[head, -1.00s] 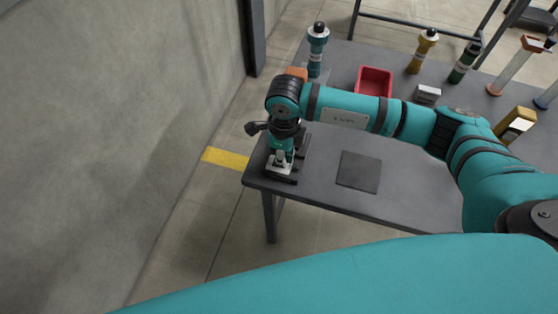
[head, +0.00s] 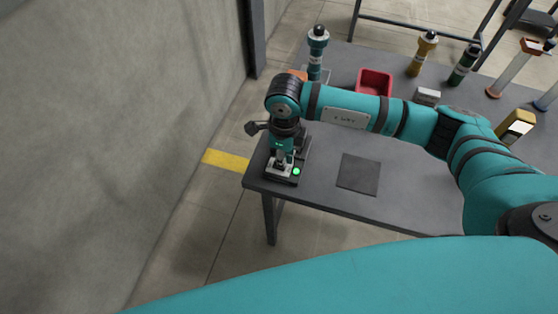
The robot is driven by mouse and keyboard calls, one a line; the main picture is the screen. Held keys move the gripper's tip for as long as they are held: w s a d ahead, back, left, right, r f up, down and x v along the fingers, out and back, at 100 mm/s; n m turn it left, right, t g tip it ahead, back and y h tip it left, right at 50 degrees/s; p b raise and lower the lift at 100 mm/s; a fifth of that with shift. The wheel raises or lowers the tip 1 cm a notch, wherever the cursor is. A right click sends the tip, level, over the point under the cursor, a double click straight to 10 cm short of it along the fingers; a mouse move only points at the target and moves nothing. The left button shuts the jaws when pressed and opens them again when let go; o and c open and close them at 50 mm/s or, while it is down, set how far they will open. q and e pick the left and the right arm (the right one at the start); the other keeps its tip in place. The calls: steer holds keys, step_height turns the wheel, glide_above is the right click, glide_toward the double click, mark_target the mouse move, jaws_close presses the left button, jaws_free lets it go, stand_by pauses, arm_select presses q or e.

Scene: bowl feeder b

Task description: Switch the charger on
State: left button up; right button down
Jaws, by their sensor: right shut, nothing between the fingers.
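The charger (head: 281,176) is a dark, low unit with pale parts at the table's near left corner. A round green light (head: 296,171) glows on its right front. My right gripper (head: 280,162) points down just above the charger, shut and empty. The gripper and wrist hide much of the charger, and I cannot tell whether the fingertips touch it. My left gripper is not in view.
The grey table (head: 410,205) carries a dark square mat (head: 358,174) with clear room around it. A red bin (head: 375,83), a teal bottle-like thing (head: 317,55), a yellow one (head: 423,55) and a dark green one (head: 463,65) stand behind my right arm. A concrete wall (head: 120,120) is at left.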

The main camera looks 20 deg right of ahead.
steer(key=shift+r+p, duration=1.2)
steer(key=shift+r, duration=1.4)
